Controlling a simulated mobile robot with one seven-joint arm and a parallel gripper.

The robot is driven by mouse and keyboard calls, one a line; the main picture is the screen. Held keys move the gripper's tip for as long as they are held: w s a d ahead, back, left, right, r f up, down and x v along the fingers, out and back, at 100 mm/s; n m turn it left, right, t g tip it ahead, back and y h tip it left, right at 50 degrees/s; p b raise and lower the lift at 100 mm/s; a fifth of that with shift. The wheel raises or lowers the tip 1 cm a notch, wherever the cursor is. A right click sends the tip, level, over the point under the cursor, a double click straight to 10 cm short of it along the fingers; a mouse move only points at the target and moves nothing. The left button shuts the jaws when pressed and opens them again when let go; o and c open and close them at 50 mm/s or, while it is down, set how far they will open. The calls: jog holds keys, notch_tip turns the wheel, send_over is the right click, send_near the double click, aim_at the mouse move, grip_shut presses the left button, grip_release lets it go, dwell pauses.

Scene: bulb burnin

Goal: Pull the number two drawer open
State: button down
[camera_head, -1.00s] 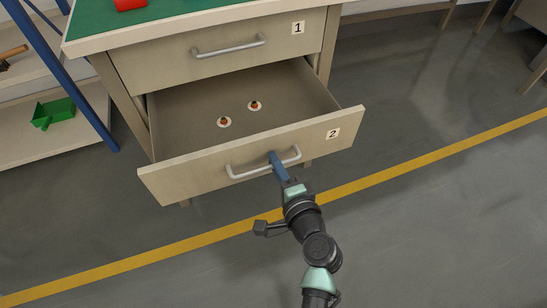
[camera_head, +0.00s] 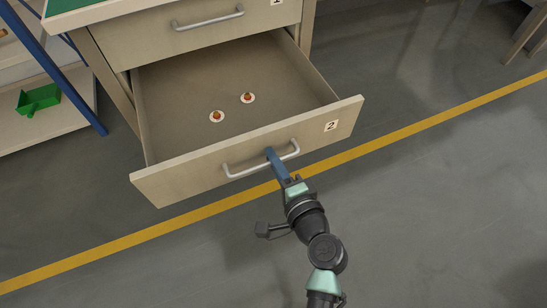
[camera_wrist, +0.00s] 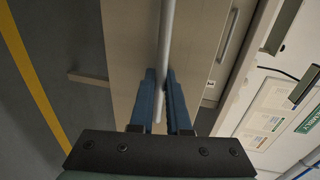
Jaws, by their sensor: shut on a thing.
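The number two drawer (camera_head: 180,180) is the lower one, with a "2" label on its front. It stands well open, and its inside shows. Its grey bar handle (camera_head: 237,172) runs across the front. My gripper (camera_head: 270,155) is shut on this handle, right of the handle's middle. In the wrist view the blue fingers of my gripper (camera_wrist: 163,100) lie on either side of the handle bar (camera_wrist: 166,50). Two small orange pieces on white discs, one nearer (camera_head: 216,116) and one farther (camera_head: 248,98), rest on the drawer floor.
The number one drawer (camera_head: 150,35) above is shut. A shelf with a green bin (camera_head: 38,99) and a blue post (camera_head: 55,70) stand at the left.

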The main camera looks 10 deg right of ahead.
jog(key=c, duration=1.2)
grip_release()
jog(key=shift+o, duration=0.2)
jog(key=shift+s, duration=0.1)
jog(key=p+v, duration=0.2)
jog(key=v, duration=1)
jog(key=shift+s+d+p, duration=0.2)
jog(key=shift+s+p, duration=0.15)
jog(key=shift+r, duration=0.1)
